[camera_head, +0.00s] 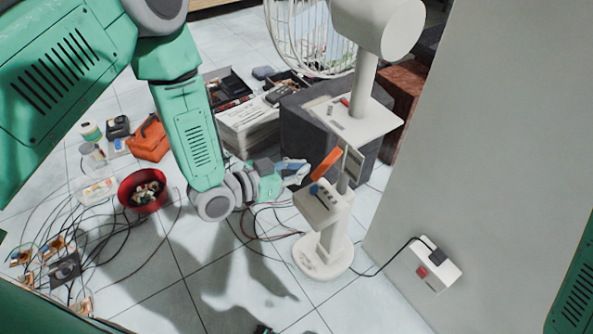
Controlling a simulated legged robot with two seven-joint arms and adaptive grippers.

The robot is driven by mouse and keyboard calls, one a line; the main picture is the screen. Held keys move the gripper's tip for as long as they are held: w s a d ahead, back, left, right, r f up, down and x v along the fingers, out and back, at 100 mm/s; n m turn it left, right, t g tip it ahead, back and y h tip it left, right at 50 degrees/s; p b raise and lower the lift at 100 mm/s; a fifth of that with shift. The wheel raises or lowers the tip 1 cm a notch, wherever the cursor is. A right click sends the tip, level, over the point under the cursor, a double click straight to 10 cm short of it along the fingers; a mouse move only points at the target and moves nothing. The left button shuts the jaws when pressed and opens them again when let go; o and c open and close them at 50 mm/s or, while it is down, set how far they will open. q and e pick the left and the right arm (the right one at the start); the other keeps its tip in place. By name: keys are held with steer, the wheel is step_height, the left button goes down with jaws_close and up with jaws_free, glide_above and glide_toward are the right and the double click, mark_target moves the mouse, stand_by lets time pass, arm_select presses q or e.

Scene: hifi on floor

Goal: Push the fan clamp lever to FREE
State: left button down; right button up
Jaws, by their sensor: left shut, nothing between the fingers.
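A white standing fan has its wire cage (312,38) and motor head (378,24) at the top. Its pole runs down past a flat plate to a control box (322,206) and a round base (322,258). An orange lever (326,163) sticks out from the pole, slanting up to the right just above the control box. I cannot read any FREE mark. My left gripper (297,173) is shut and empty, just left of the lever, its tips close to it. I cannot tell whether they touch. My right gripper is not in view.
A grey box (300,130) stands behind the fan. A wall (490,150) closes off the right, with a white socket box (434,268) before it. A red bowl (142,190), an orange case (148,139) and loose cables lie left. Tiles in front are mostly clear.

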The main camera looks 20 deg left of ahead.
arm_select(q)
steer(key=f+p+v, duration=0.1)
steer(key=f+v, duration=0.1)
steer(key=v, duration=0.7)
steer(key=shift+s+a+r, duration=0.2)
steer(key=shift+s+a, duration=0.15)
steer(key=shift+d, duration=0.15)
steer(key=s+a+f+n+g+y, duration=0.25)
steer(key=s+f+g+y, duration=0.25)
steer(key=s+f, duration=0.25)
steer(key=s+a+f+n+g+y, duration=0.1)
steer(key=s+a+n+g+y, duration=0.1)
steer(key=s, duration=0.5)
steer(key=s+a+f+n+g+y, duration=0.2)
steer(key=s+a+g, duration=0.1)
steer(key=s, duration=0.3)
steer(key=shift+s+f+n+g, duration=0.25)
steer(key=shift+s+n+g, duration=0.15)
steer(key=shift+g, duration=0.3)
steer(key=shift+w, duration=0.1)
